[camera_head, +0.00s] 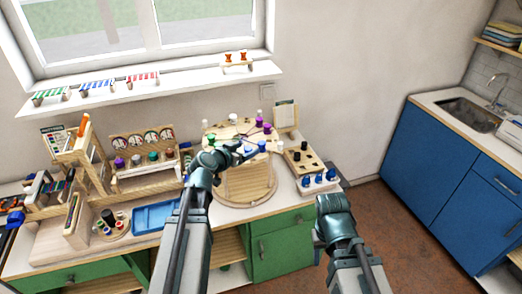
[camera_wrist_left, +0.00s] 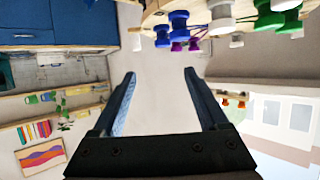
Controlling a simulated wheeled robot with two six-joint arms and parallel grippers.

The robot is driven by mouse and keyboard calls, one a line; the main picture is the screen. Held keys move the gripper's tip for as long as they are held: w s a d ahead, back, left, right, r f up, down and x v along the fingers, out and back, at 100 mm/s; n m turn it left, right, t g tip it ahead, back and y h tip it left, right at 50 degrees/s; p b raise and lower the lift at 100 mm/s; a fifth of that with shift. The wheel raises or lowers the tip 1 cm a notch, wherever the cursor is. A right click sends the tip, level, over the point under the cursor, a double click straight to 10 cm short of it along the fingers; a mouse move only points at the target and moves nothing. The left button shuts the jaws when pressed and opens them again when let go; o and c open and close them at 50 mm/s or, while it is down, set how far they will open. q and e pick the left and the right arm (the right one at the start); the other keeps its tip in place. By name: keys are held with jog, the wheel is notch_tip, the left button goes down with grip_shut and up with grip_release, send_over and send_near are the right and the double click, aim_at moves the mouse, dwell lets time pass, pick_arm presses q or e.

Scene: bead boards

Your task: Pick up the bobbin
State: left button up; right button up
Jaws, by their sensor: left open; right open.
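Several bobbins stand on a raised wooden board (camera_head: 222,130): a white one (camera_head: 233,118), a purple one (camera_head: 258,122), a green one (camera_head: 212,140) and a blue one (camera_head: 262,146). My left gripper (camera_head: 240,155) is at this board's front edge, partly covering it. In the left wrist view its jaws (camera_wrist_left: 160,75) are open with nothing between them. There a blue bobbin (camera_wrist_left: 182,25), a white bobbin (camera_wrist_left: 222,18) and a green bobbin (camera_wrist_left: 285,5) show beyond the fingers, at upper right. My right gripper (camera_head: 335,207) is apart, in front of the block of blue bobbins, its fingertips hard to make out.
A rack (camera_head: 145,180) with coloured bobbins and a blue tray (camera_head: 156,217) lie left. Orange bobbins (camera_head: 243,56) stand on the windowsill shelf. A blue cabinet (camera_head: 430,165) stands far right, with open floor before it.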

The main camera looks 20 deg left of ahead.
pick_arm(q)
jog(key=b, duration=0.2)
send_near(261, 143)
jog(key=w, duration=0.1)
jog(key=w+d, duration=0.1)
jog(key=w, duration=0.1)
jog(key=shift+d+f, duration=0.25)
jog(key=shift+f, duration=0.05)
jog(key=shift+w+d, duration=0.1)
jog(key=shift+w, duration=0.2)
jog(key=shift+a+f+b+x, duration=0.15)
jog(key=shift+b+x, duration=0.35)
jog(key=shift+x, duration=0.35)
jog(key=shift+a+f+b+x, duration=0.1)
jog(key=shift+b+x, duration=0.4)
jog(key=shift+x, duration=0.4)
jog(key=shift+a+f+b+x, duration=0.15)
jog(key=shift+b+x, duration=0.35)
jog(key=shift+x, duration=0.35)
jog(key=shift+s+r, duration=0.1)
grip_shut()
